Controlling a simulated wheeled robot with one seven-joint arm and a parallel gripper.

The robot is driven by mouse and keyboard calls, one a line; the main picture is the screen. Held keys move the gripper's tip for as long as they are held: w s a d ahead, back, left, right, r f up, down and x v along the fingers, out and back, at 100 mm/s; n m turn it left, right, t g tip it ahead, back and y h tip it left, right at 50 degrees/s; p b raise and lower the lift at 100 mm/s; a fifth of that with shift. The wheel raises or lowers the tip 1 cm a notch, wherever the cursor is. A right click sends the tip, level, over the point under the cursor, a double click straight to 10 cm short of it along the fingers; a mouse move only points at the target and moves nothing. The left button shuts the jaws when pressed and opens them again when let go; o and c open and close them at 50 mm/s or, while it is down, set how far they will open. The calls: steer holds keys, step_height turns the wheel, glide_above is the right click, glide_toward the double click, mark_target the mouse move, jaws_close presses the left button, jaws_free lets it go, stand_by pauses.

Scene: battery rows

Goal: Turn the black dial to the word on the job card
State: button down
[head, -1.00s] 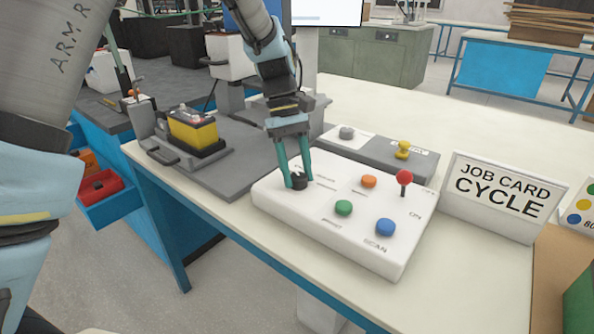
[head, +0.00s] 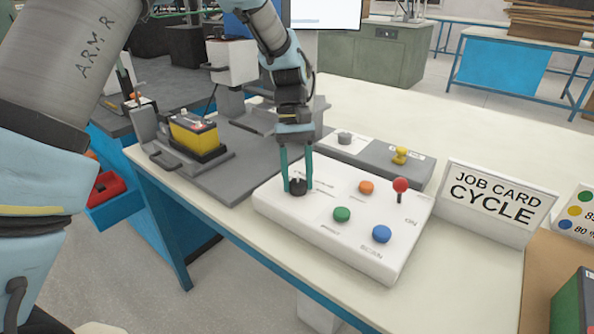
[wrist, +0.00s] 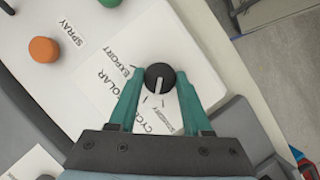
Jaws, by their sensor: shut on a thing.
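The black dial (head: 297,186) sits at the left of the white control panel (head: 330,244). My gripper (head: 297,184) reaches down from above with its green fingers on either side of the dial, shut on it. In the wrist view the dial (wrist: 160,77) has a white pointer line that points down in the picture, towards the CYCLE label (wrist: 155,122) and a partly hidden word beside it. I cannot tell which of the two it meets. The job card (head: 497,200) reads CYCLE.
The panel also carries an orange button (head: 366,187), a green button (head: 341,214), a blue button (head: 381,233) and a red-knobbed lever (head: 400,187). A grey box with a yellow knob (head: 399,156) stands behind. A yellow battery (head: 194,135) is on the left.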

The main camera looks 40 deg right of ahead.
steer(key=shift+d+m+t+y+p, duration=0.1)
steer(key=shift+m+t+y+p, duration=0.25)
steer(key=shift+m, duration=0.55)
steer(key=shift+m+t+y+p, duration=0.15)
steer(key=shift+m+p, duration=0.4)
steer(key=shift+m, duration=0.35)
steer(key=shift+c, duration=1.7)
jaws_free()
steer(key=b+v, duration=0.1)
steer(key=v, duration=0.9)
steer(key=shift+d+r+b, duration=0.2)
steer(key=shift+r+b, duration=0.1)
steer(key=shift+r, duration=0.05)
steer(key=shift+w, duration=0.1)
